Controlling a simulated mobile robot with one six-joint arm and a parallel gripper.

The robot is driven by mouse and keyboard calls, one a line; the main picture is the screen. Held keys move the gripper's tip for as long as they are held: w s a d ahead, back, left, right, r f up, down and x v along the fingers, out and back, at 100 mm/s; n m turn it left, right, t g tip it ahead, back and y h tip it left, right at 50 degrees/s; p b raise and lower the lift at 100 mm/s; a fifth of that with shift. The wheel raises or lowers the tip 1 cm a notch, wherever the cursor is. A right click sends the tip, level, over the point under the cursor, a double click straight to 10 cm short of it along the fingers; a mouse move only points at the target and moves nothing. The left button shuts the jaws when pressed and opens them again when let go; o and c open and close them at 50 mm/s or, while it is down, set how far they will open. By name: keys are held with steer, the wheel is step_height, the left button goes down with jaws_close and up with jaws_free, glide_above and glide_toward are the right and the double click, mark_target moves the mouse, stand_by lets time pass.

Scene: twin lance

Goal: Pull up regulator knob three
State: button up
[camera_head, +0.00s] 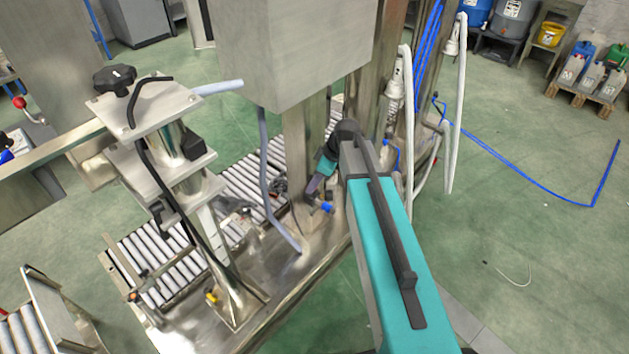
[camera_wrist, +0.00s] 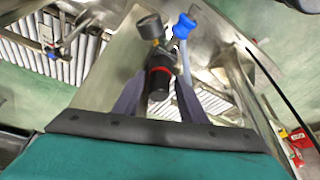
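A regulator with a round pressure gauge (camera_wrist: 150,27), a red ring and a black knob (camera_wrist: 158,82) shows in the wrist view. The knob points toward my gripper. My gripper (camera_wrist: 160,97) has one dark finger on each side of the knob, with a visible gap at least on the right, so it looks open. No number shows on the knob. In the head view my gripper (camera_head: 318,186) is low beside the steel column, and the regulator there is mostly hidden by my arm.
A blue valve handle (camera_wrist: 184,27) stands right beside the gauge; it also shows in the head view (camera_head: 326,207). A roller conveyor (camera_head: 243,182) and a grey hose (camera_head: 268,190) lie to the left. White hoses (camera_head: 450,120) hang to the right. The green floor at right is mostly clear.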

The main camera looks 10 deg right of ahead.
steer(key=shift+c, duration=0.3)
jaws_close()
steer(key=shift+r, duration=0.6)
steer(key=shift+o, duration=0.3)
jaws_free()
steer(key=shift+d+r, duration=0.1)
steer(key=shift+r, duration=0.1)
steer(key=v, duration=1.3)
steer(key=shift+r+b, duration=0.3)
steer(key=shift+s, duration=0.1)
